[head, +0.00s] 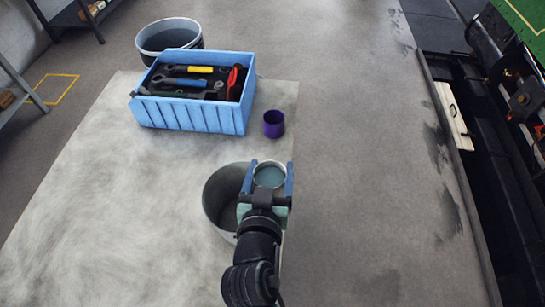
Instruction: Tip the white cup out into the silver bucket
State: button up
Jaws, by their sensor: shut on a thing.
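My gripper (271,167) has its two blue fingers on either side of the white cup (269,177) and is shut on it. The cup has a pale round rim, and a grey-blue content or inside shows in its mouth. It looks roughly upright, with its mouth facing up. The silver bucket (216,194) stands on the pale work surface, just left of and partly behind my gripper. The cup overlaps the bucket's right side in the picture; its exact height above the rim is unclear. My gripper hides the bucket's right part.
A purple cup (274,124) stands beyond the bucket. A blue crate (192,117) of tools sits behind it to the left. The pale work surface (90,200) is clear at left; its right edge runs close by my gripper. A dark bucket (169,27) stands at the back.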

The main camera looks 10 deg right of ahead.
aim_at(256, 175)
jog(key=shift+s+a+n+h, duration=0.2)
jog(key=shift+a+n+h, duration=0.2)
jog(key=shift+n, duration=0.3)
jog(key=shift+w+a+f+n+h, duration=0.15)
jog(key=shift+n+h, duration=0.1)
jog(key=shift+n, duration=0.35)
jog(key=shift+s+a+f+n+h, duration=0.15)
jog(key=shift+n+h, duration=0.1)
jog(key=shift+n, duration=0.35)
jog(key=shift+w+a+f+n+h, duration=0.1)
jog(key=shift+w+f+n+h, duration=0.15)
jog(key=shift+n, duration=0.35)
jog(key=a+n+h, duration=0.1)
jog(key=n, duration=0.1)
jog(key=shift+w+a+r+n, duration=0.1)
jog(key=shift+w+a+n, duration=0.05)
jog(key=shift+n, duration=0.25)
jog(key=shift+w+a+r+n+t+h+b, duration=0.15)
jog(key=shift+a+n+h, duration=0.3)
jog(key=shift+n, duration=0.95)
jog(key=shift+w+a+r+n+t+h+b, duration=0.1)
jog(key=shift+a+n+t+h, duration=0.25)
jog(key=shift+n, duration=1.05)
jog(key=shift+w+a+r+n+t+h+b, duration=0.15)
jog(key=shift+a+n+h, duration=0.35)
jog(key=shift+n, duration=0.9)
jog(key=shift+d, duration=0.1)
